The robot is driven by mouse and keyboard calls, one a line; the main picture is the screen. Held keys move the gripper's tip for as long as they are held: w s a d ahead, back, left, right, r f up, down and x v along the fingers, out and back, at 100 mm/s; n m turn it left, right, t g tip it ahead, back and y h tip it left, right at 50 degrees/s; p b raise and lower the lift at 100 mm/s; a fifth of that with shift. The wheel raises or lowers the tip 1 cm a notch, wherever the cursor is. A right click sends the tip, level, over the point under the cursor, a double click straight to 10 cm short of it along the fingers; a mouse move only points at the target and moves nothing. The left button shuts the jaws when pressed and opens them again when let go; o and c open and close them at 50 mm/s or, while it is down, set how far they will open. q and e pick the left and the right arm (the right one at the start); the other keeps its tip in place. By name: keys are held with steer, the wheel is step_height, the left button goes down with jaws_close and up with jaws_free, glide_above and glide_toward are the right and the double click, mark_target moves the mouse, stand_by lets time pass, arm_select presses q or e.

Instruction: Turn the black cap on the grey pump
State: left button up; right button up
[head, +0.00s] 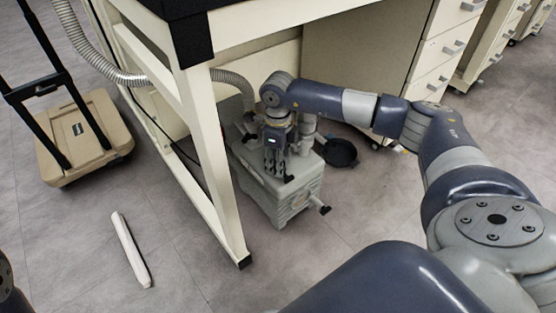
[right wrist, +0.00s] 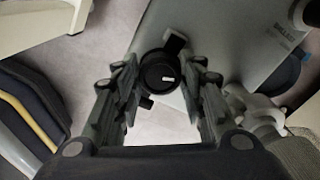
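The grey pump (head: 292,200) stands on the floor beside the bench leg. My right gripper (head: 279,172) points down over the pump's top in the head view. In the right wrist view, a round black cap (right wrist: 160,77) with a short white mark lies between the tips of its two fingers. The fingers are open, one on each side of the cap. The gap to the cap looks narrow, and I cannot tell whether either finger touches it. In the head view the gripper hides much of the pump's top. My left gripper is not in view.
A bench leg (head: 205,150) stands close left of the pump. A ribbed hose (head: 228,77) runs behind it. A black round pan (head: 340,152) lies right of the pump. A beige cart (head: 84,140) and a white bar (head: 131,250) are at left. Floor at front is clear.

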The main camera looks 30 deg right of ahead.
steer(key=shift+o, duration=1.1)
step_height(320, 180, up, 12)
steer(key=shift+f, duration=0.1)
